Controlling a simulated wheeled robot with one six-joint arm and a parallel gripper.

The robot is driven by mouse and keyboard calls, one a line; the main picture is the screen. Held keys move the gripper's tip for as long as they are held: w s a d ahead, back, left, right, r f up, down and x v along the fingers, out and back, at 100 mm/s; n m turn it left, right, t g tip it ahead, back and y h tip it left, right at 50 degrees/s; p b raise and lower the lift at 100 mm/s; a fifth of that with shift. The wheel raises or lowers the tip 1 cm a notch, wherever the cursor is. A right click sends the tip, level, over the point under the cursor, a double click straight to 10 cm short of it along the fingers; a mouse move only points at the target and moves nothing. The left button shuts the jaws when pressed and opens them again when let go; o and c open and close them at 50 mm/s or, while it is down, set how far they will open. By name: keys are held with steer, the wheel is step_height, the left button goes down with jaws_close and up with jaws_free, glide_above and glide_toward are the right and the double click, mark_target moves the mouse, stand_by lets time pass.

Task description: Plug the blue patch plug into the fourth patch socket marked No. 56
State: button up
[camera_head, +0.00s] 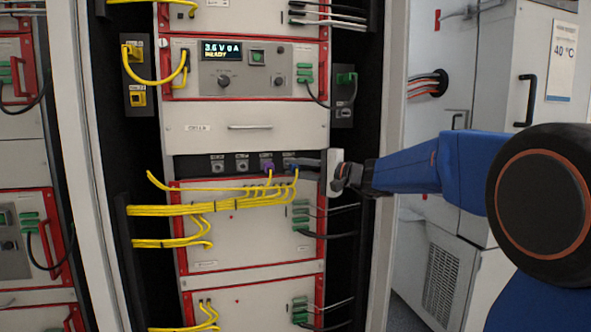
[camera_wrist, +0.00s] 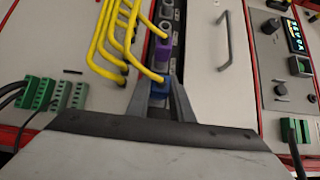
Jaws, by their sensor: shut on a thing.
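The blue patch plug (camera_head: 293,168) is at the right end of the dark patch strip (camera_head: 229,161), in front of the fourth socket position. In the wrist view the blue plug (camera_wrist: 159,89) sits between the two fingers of my gripper (camera_wrist: 159,98), which is shut on it. In the head view my gripper (camera_head: 304,163) reaches in from the right. A yellow cable hangs from the plug. The fourth socket and its No. 56 mark are hidden or too small to read. I cannot tell how deep the plug sits.
A purple plug (camera_head: 267,167) with a yellow cable sits in the neighbouring third socket. Two open sockets (camera_head: 217,167) are further left. A yellow cable bundle (camera_head: 180,210) runs below the strip. A drawer handle (camera_head: 250,127) is above, and green connectors (camera_head: 301,216) are below right.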

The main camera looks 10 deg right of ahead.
steer(key=shift+w, duration=0.6)
stand_by(0.3)
steer(key=o, duration=0.9)
steer(key=shift+s+d, duration=0.1)
